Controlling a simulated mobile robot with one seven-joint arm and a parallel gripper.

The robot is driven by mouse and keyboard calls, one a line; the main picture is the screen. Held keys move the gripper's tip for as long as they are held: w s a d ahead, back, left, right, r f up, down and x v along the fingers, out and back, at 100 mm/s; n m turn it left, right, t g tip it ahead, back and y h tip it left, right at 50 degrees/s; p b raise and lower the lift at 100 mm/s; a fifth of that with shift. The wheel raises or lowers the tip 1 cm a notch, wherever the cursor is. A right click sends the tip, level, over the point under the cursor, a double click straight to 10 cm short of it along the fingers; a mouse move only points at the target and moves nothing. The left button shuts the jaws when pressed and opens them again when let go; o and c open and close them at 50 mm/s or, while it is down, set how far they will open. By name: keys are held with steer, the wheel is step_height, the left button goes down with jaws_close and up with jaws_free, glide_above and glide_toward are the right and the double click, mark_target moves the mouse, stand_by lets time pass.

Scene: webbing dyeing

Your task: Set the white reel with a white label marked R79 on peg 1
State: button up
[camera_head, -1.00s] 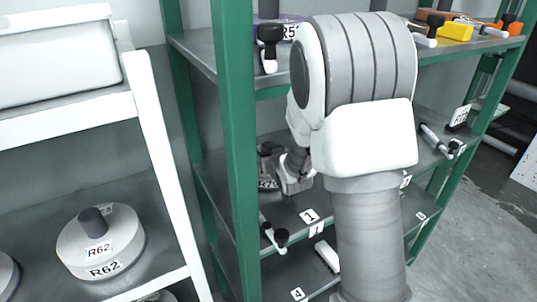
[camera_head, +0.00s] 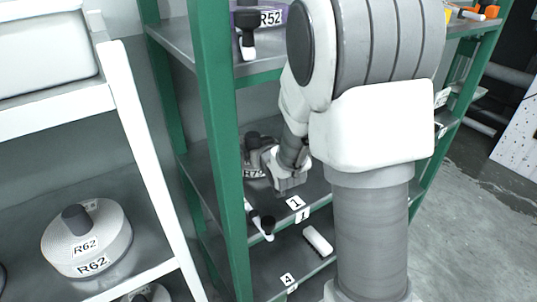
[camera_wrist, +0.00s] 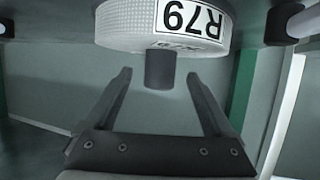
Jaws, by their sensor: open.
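The white reel (camera_wrist: 190,28) with the white R79 label fills the top of the wrist view, upside down there. Its dark hub knob (camera_wrist: 159,70) hangs between the tips of my gripper (camera_wrist: 159,76), which is open and does not appear to touch it. In the head view the reel (camera_head: 254,173) stands on the middle board of the green rack, left of and behind my gripper (camera_head: 287,186), which partly hides it. Whether a peg is under or inside the reel is hidden.
A black-ended white part (camera_head: 262,222) juts at the board's front left, near the green post (camera_head: 217,150). A purple reel marked R52 (camera_head: 268,18) is on the board above. A white reel marked R62 (camera_head: 88,240) stands on the white rack at left.

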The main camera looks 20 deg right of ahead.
steer(key=s+r+g+h+b, duration=0.1)
steer(key=s+r+g+b, duration=0.2)
steer(key=s, duration=1.2)
steer(key=s+r+g+b, duration=0.1)
steer(key=s+g+b, duration=0.3)
steer(key=s, duration=1.1)
step_height(320, 180, up, 15)
steer(key=s+p, duration=0.1)
steer(key=p, duration=1.4)
steer(key=shift+s+m+g, duration=0.3)
steer(key=shift+g, duration=0.1)
